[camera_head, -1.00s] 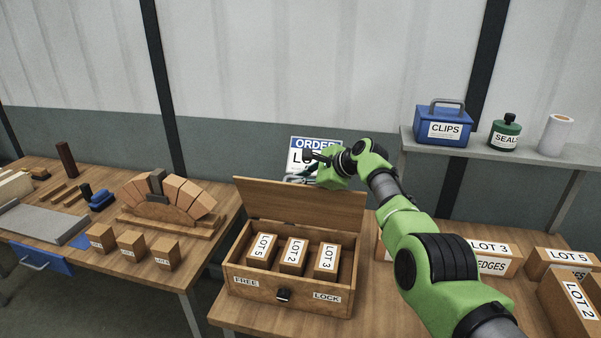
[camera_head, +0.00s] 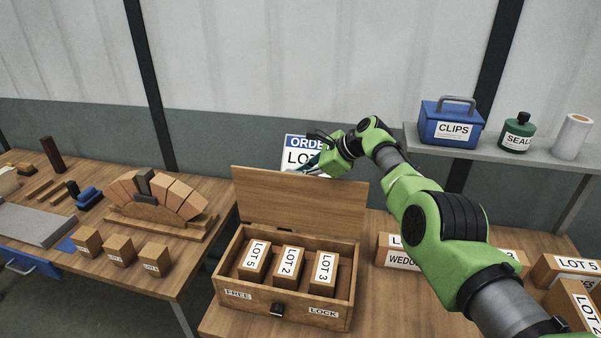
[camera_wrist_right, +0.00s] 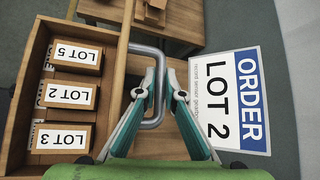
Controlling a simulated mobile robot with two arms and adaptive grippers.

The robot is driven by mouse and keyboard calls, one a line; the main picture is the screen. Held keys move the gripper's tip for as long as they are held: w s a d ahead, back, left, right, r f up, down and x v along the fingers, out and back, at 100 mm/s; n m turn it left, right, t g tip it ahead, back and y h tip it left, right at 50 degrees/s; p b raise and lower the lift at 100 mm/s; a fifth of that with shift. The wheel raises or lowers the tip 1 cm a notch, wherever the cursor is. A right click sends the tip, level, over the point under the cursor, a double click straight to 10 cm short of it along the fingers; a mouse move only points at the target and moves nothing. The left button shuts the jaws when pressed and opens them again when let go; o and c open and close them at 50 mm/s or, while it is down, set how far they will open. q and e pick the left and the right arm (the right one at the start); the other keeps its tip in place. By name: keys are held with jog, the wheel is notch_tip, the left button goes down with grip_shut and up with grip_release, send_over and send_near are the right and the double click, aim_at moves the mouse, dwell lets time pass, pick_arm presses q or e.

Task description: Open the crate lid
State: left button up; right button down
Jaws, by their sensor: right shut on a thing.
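The wooden crate (camera_head: 295,312) stands on the right table with its lid (camera_head: 300,205) raised, standing roughly upright along the back edge. Three boxes labelled LOT 5 (camera_head: 255,262), LOT 2 (camera_head: 288,263) and LOT 3 (camera_head: 323,272) lie inside. In the right wrist view the lid (camera_wrist_right: 121,90) is nearly edge-on, with a grey U-shaped handle (camera_wrist_right: 152,121) on its outer face. My right gripper (camera_wrist_right: 161,85) is shut on that handle. In the head view my right gripper (camera_head: 316,166) is behind the lid's top edge, its fingertips partly hidden. My left gripper is not in view.
An ORDER LOT 2 sign (camera_wrist_right: 235,100) stands close behind the crate. More boxes (camera_head: 400,255) are at the right, under my arm. A shelf (camera_head: 480,158) holds a blue CLIPS box (camera_head: 450,122), a green SEALS bottle (camera_head: 517,133) and a white roll (camera_head: 573,137).

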jog(key=shift+w+d, duration=0.25)
jog(key=shift+w, duration=0.05)
jog(key=c, duration=2.2)
grip_release()
jog(key=shift+o, duration=0.3)
jog(key=shift+w+f, duration=0.3)
jog(key=shift+v, duration=1.25)
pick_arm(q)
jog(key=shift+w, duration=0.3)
pick_arm(e)
jog(key=v, duration=0.9)
jog(key=shift+s+d+r, duration=0.15)
jog(key=shift+d, duration=0.05)
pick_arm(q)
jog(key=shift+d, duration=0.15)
